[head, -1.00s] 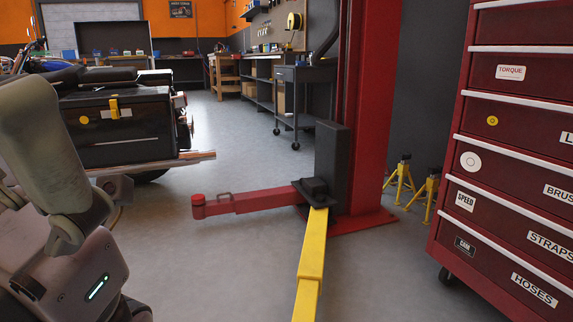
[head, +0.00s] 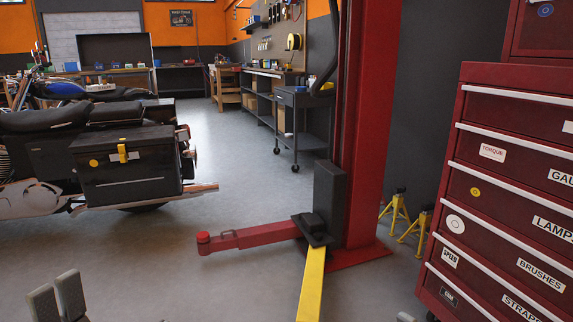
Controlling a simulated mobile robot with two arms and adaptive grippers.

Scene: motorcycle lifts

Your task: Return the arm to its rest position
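Two grey fingers of my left gripper (head: 57,283) show at the bottom left edge of the head view, pointing up. They stand close side by side over the bare floor, with no object seen between them. The rest of the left arm is below the picture, and I cannot tell how far the fingers are opened. A small grey tip, which may be part of my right gripper (head: 404,317), just shows at the bottom edge, right of the yellow lift arm. Its state is hidden.
A red lift post (head: 368,130) stands in the middle right, with a red arm (head: 255,237) and a yellow arm (head: 311,285) low over the floor. A red drawer cabinet (head: 505,190) fills the right. A motorcycle (head: 85,150) stands at left. The floor (head: 240,170) between is clear.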

